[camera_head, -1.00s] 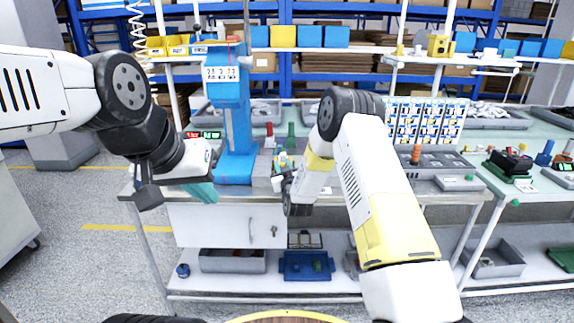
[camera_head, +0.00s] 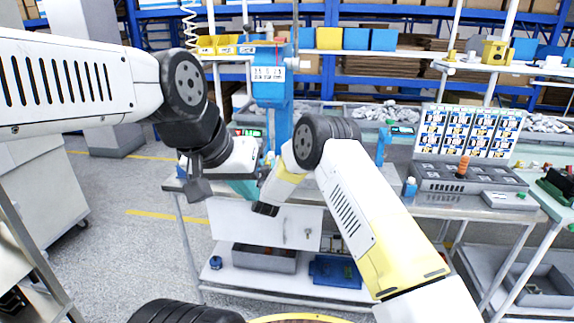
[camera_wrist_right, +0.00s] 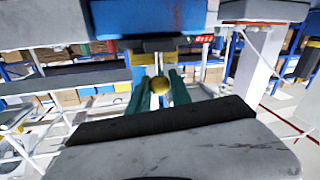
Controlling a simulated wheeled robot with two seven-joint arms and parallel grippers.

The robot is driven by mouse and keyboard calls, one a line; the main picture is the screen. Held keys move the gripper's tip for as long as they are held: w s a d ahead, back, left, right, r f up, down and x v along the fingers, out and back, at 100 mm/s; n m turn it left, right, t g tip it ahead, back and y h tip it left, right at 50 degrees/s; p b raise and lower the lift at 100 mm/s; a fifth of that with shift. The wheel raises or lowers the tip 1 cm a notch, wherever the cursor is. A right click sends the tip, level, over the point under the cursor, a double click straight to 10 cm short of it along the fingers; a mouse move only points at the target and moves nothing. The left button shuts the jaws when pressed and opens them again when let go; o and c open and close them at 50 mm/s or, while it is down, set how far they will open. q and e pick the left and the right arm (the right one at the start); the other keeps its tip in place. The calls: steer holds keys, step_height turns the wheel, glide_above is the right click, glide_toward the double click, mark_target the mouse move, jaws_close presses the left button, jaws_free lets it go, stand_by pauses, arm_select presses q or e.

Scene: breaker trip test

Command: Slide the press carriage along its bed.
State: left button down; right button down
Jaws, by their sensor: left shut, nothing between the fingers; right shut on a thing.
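The blue press (camera_head: 272,85) stands on the bench, its column partly behind my arms. A blue press part (camera_wrist_right: 160,17) fills the top of that view. In the head view my right arm hides most of the carriage, its bed and the right gripper's contact. My left gripper (camera_head: 243,188) is low at the bench's front edge, left of the press; its teal fingers are shut and empty.
A grey control box (camera_head: 470,178) with an orange knob and a picture board (camera_head: 470,132) stand at the bench's right. A blue bottle (camera_head: 410,187) stands nearer. Bins on the lower shelf include a blue one (camera_head: 335,270). Some bench top between press and box is clear.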

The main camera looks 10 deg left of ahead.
steer(key=shift+a, duration=0.35)
steer(key=shift+s, duration=0.1)
steer(key=c, duration=1.2)
jaws_free()
steer(key=shift+a, duration=0.15)
steer(key=s, duration=0.2)
steer(key=s+d, duration=0.1)
steer(key=s, duration=0.4)
steer(key=shift+s+d, duration=0.25)
steer(key=shift+d, duration=0.1)
